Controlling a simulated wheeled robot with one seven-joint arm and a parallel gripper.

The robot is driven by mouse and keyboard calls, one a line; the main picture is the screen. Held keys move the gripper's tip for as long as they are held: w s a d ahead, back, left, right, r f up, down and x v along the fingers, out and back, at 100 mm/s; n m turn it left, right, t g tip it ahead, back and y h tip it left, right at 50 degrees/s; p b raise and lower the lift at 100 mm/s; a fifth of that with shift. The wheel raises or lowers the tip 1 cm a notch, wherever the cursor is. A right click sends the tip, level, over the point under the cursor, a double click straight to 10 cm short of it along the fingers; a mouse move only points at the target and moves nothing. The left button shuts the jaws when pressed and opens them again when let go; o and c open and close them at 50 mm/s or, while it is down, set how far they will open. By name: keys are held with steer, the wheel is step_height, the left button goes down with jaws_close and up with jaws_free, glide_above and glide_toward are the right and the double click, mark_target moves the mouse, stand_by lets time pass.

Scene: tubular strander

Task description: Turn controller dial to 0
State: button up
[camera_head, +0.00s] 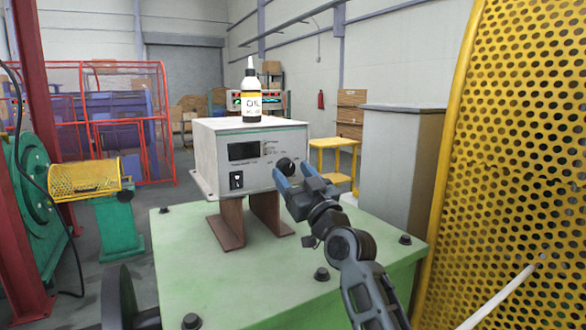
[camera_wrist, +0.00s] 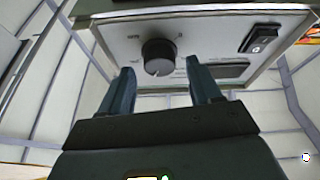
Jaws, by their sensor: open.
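The controller (camera_head: 215,155) is a pale box on two brown supports, with a dark display and a rocker switch (camera_head: 237,180) on its front. Its black round dial (camera_head: 285,164) is at the right of the front panel; the dial also shows in the wrist view (camera_wrist: 158,54). My gripper (camera_head: 292,173) is open and empty, close in front of the dial. In the wrist view the dial shows between the blue fingertips (camera_wrist: 162,68), nearer the left one. I cannot tell if either finger touches it. The markings around the dial are too small to read.
An oil bottle (camera_head: 251,100) stands on top of the controller. The controller is on a green machine top (camera_head: 190,285) with several dark bolts. A yellow perforated guard (camera_head: 510,150) rises close at the right. A grey cabinet (camera_head: 385,165) and a yellow stool (camera_head: 335,145) stand behind.

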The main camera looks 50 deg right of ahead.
steer(key=shift+w+r, duration=0.15)
steer(key=shift+w, duration=0.15)
steer(key=shift+c, duration=0.4)
steer(key=c, duration=0.9)
steer(key=shift+c, duration=0.2)
steer(key=shift+d+f+n+b, duration=0.15)
steer(key=shift+f+n+b, duration=0.2)
steer(key=shift+b, duration=0.8)
